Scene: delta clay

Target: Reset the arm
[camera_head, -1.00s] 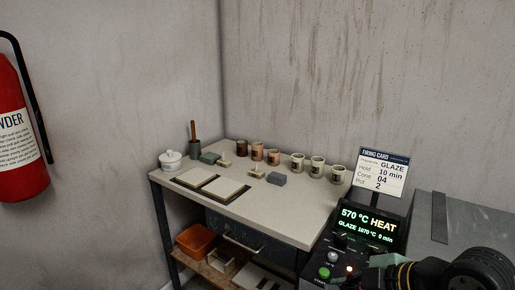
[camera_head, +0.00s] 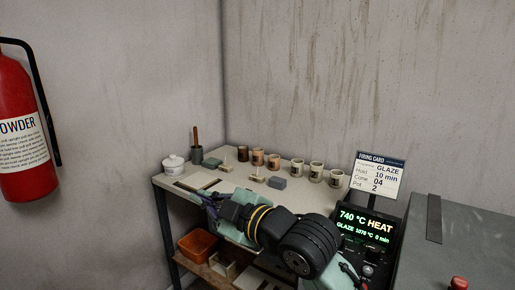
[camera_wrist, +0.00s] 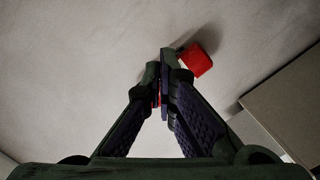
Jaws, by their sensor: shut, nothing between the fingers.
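My gripper (camera_head: 208,201) is at the end of my arm, which reaches leftward across the front of the table in the head view. In the wrist view my gripper (camera_wrist: 162,75) has its two fingers together at the tips, with nothing held. Beyond the fingertips, the wrist view shows the pale wall and a small red object (camera_wrist: 197,60), apart from the fingers as far as I can tell.
The table (camera_head: 300,200) carries several cups (camera_head: 297,167), a lidded white jar (camera_head: 173,164) and small blocks (camera_head: 277,182). The control panel (camera_head: 365,228) reads 740 °C HEAT, below a firing card (camera_head: 377,175). A fire extinguisher (camera_head: 18,130) hangs at the left.

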